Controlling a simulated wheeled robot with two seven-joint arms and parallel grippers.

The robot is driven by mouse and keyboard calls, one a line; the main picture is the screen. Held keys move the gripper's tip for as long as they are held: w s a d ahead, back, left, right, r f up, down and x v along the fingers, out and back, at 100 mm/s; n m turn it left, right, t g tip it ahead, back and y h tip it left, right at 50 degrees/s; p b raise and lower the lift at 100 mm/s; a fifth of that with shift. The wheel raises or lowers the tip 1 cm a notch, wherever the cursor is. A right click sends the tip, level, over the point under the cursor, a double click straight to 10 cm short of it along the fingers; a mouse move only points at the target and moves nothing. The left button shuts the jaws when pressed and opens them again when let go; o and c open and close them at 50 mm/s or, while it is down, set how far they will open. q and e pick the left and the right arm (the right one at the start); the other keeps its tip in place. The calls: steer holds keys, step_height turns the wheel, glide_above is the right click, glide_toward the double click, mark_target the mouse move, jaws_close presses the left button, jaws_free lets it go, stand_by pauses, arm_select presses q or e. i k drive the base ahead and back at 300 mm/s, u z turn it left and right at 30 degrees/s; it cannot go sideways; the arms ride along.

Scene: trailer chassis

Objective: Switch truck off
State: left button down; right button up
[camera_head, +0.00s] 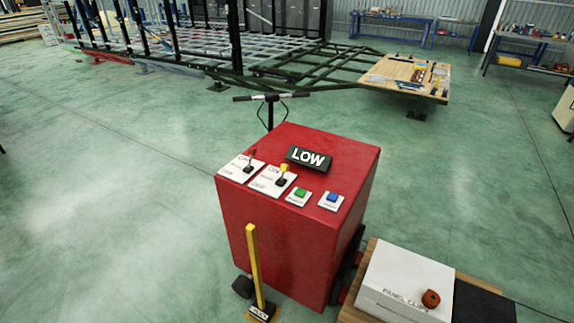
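The truck is a red box-shaped cart (268,228) standing in the middle of the view. On its top are two white plates with small levers. A taller yellow lever (254,266) stands at the cart's front. The small plate lettering is hard to read. Neither gripper shows.
A white box marked PANEL CLIPS (403,281) with an orange round item (431,298) stands on a wooden board at the lower right. A dark handlebar (270,97) rises behind the cart. The trailer chassis (285,65) is farther back. The green floor at left is clear.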

mark_target(285, 167)
steer(key=u, duration=1.7)
steer(key=i, duration=4.3)
steer(key=z, duration=2.85)
steer(key=i, duration=1)
steer(key=u, duration=0.05)
